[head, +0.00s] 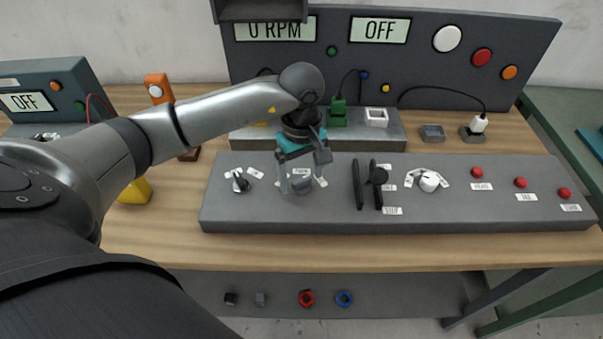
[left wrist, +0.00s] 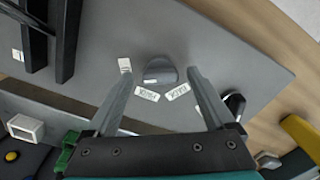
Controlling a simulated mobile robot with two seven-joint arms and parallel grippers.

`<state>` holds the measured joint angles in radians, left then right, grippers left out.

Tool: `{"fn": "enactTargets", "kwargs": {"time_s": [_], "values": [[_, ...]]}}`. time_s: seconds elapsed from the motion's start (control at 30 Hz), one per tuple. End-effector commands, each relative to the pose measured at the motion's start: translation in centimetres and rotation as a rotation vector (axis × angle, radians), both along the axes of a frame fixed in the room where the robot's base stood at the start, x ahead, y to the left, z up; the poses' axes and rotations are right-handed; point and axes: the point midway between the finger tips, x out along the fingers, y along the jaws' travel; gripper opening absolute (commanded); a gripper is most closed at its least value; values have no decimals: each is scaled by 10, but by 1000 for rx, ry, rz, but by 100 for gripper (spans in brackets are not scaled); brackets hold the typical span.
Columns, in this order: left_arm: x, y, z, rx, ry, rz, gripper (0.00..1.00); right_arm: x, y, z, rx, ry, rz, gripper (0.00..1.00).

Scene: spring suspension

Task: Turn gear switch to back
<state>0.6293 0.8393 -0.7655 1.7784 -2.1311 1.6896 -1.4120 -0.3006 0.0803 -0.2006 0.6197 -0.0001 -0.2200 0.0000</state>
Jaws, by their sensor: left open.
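The gear switch is a grey rounded knob (head: 302,186) on the sloped grey control panel (head: 450,215). In the left wrist view the knob (left wrist: 160,69) has three white labels around it. One reads PARK (left wrist: 147,94), one reads BACK (left wrist: 178,91), and a third (left wrist: 125,65) is partly behind a finger. A pale mark on the knob's edge faces the PARK label. My left gripper (head: 304,180) is open over the switch. In the left wrist view its fingertips (left wrist: 160,75) are on either side of the knob, with gaps showing. My right gripper is not in view.
A black-handled knob (head: 241,183) stands left of the switch. Two upright black levers (head: 358,185) stand close on its right, then a white dial (head: 429,181) and red buttons (head: 477,173). Behind rises a board with displays reading 0 RPM (head: 275,29) and OFF (head: 380,30).

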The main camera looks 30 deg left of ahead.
Motion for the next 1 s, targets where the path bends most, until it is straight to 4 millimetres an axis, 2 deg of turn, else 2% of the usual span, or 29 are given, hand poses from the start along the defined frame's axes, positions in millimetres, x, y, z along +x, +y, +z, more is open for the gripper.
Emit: {"fn": "enactTargets", "kwargs": {"time_s": [0.23,0.9,1.0], "values": [[0,0,0,0,0,0,85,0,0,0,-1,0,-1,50],[0,0,0,0,0,1,10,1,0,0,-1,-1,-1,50],[0,0,0,0,1,1,2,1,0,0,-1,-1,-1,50]]}}
